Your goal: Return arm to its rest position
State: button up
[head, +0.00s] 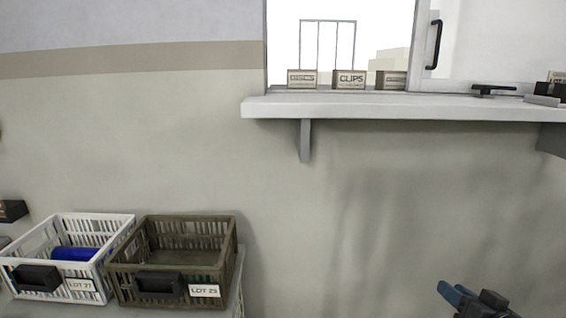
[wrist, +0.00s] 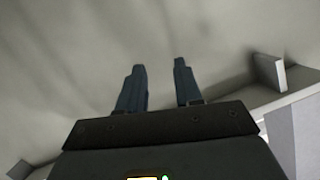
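My gripper (head: 460,291) shows at the bottom right of the head view, in front of the bare wall and below the white shelf. In the wrist view my gripper (wrist: 160,82) has its two dark blue fingers apart, with nothing between them. It points at a plain pale wall surface. Most of my arm is outside the head view.
A white crate (head: 25,246) marked LOT 27 holds a blue cylinder (head: 75,254). An empty-looking brown crate (head: 228,250) marked LOT 29 stands beside it. A white shelf (head: 400,106) on brackets juts from the wall, bearing small boxes, including a CLIPS box (head: 349,80).

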jog(key=s+a+f+h, duration=0.1)
jog(key=s+a+f, duration=0.2)
jog(key=s, duration=0.5)
jog(key=s+a+f+h, duration=0.1)
jog(key=s+a+f, duration=0.25)
jog(key=s, duration=0.45)
jog(key=s+a+f, duration=0.2)
jog(key=s+a, duration=0.2)
jog(key=s, duration=0.4)
jog(key=s+a+r+n, duration=0.1)
jog(key=s+a+r, duration=0.1)
jog(key=s+r, duration=0.5)
jog(key=s+a+r+n, duration=0.2)
jog(key=s+r, duration=0.4)
jog(key=s, duration=0.9)
jog(key=shift+s+a+r+y, duration=0.15)
jog(key=shift+a+r+y, duration=0.25)
jog(key=shift+a, duration=0.1)
jog(key=shift+f, duration=0.1)
